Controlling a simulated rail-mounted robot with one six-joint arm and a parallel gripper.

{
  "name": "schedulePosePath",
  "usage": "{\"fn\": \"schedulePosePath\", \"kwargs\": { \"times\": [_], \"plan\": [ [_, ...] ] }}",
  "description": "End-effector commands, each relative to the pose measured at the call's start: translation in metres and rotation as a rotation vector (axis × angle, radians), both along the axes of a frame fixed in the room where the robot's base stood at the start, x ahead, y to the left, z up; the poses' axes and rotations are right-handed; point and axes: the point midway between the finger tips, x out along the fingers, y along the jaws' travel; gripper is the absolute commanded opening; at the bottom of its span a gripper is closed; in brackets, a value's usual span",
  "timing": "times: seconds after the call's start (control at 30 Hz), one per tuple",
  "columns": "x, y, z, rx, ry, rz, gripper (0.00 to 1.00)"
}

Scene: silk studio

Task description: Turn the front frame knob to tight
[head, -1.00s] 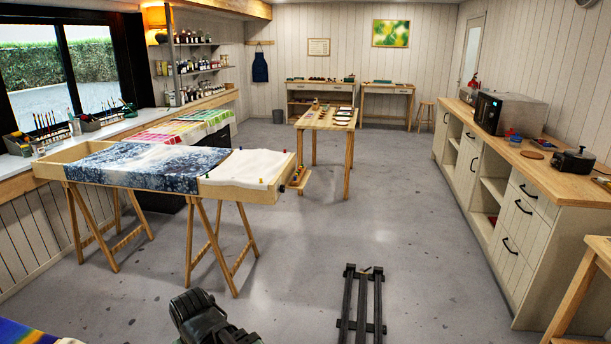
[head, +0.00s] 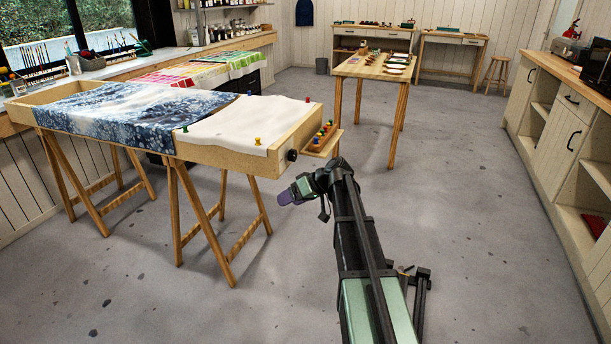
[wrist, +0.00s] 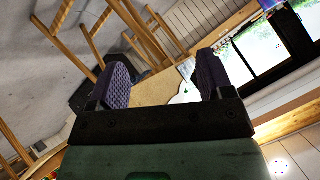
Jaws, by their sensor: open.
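The wooden silk frame (head: 232,156) stands on trestle legs at the left in the head view. A blue and white cloth and a white cloth with coloured pins lie over it. The black front frame knob (head: 292,155) sticks out of the frame's near right end. Its setting is too small to read. My gripper (head: 287,197) is below the knob and apart from it, with nothing visibly held. In the wrist view my two purple ribbed fingers (wrist: 160,82) are spread apart, with a pale wooden surface showing between them. The knob cannot be made out there.
A small wooden ledge (head: 322,143) with several coloured pins juts from the frame's right end, near my gripper. A wooden table (head: 380,67) with small items stands behind. Trestle legs (head: 205,215) are left of my gripper. The floor (head: 480,200) to the right is clear.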

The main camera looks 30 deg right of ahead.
Motion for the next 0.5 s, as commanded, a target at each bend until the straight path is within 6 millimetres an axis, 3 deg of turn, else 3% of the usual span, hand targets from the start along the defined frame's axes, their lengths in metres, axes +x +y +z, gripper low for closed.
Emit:
{"fn": "schedulePosePath", "kwargs": {
  "times": [0.03,0.1,0.2,0.3,0.5],
  "plan": [
    [0.044,-0.048,-0.03,0.05,-0.177,0.013,0.74],
    [0.08,-0.098,-0.017,0.086,-0.459,0.028,0.74],
    [0.106,-0.15,0.007,0.079,-0.756,0.013,0.74],
    [0.111,-0.17,0.021,0.064,-0.885,-0.004,0.74],
    [0.115,-0.165,0.027,0.061,-0.903,-0.004,0.74]
  ]
}}
